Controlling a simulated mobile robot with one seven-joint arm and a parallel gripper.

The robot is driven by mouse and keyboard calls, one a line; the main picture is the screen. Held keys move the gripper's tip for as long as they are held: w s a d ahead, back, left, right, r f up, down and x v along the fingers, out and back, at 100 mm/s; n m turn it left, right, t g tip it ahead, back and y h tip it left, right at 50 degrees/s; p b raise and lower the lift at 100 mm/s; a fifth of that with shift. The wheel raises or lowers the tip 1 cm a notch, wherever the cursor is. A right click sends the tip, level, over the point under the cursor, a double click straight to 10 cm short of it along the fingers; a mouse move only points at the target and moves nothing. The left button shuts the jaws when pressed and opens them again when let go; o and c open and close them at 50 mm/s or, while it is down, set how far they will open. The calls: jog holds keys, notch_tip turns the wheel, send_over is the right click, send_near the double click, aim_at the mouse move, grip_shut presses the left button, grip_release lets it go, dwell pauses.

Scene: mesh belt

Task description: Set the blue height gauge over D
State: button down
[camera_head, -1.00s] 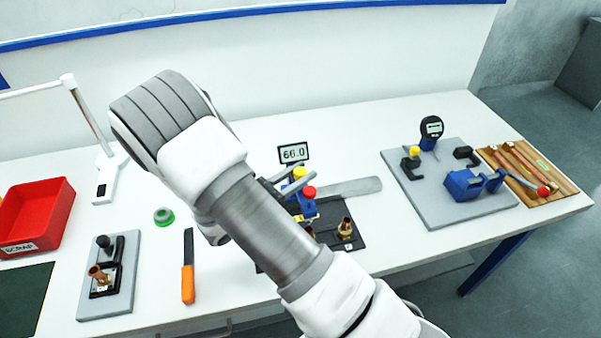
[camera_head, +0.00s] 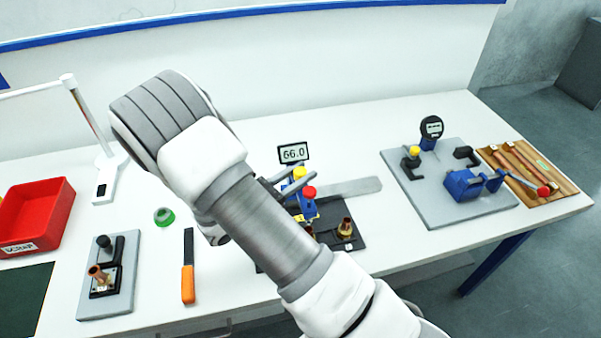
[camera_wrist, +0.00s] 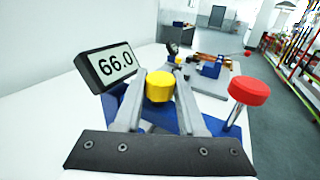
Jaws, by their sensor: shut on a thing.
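The blue height gauge (camera_head: 307,208) stands near the middle of the bench, partly hidden by my arm in the head view. The display (camera_wrist: 115,65) is at left and the red knob (camera_wrist: 249,92) at right. A dark plate (camera_head: 357,243) with copper fittings (camera_head: 346,229) lies at the gauge's base. I cannot make out a letter D.
A steel strip (camera_head: 352,187) lies behind the plate. A grey fixture board (camera_head: 440,212) is at right, beside a wooden tray (camera_head: 560,190). At left are an orange-handled tool (camera_head: 188,284), a green ring (camera_head: 164,217), a small fixture (camera_head: 125,285) and a red bin (camera_head: 62,210).

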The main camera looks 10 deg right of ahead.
jog(key=a+b, duration=0.1)
jog(key=a, duration=0.9)
jog(key=shift+a+b, duration=0.2)
jog(key=shift+b, duration=0.15)
jog(key=c, duration=0.8)
grip_release()
jog(key=shift+a, duration=0.1)
jog(key=shift+o, duration=0.2)
jog(key=b+v, duration=0.3)
jog(key=v, duration=1.4)
jog(key=shift+s+a, duration=0.15)
jog(key=shift+a, duration=0.1)
jog(key=shift+d+r, duration=0.1)
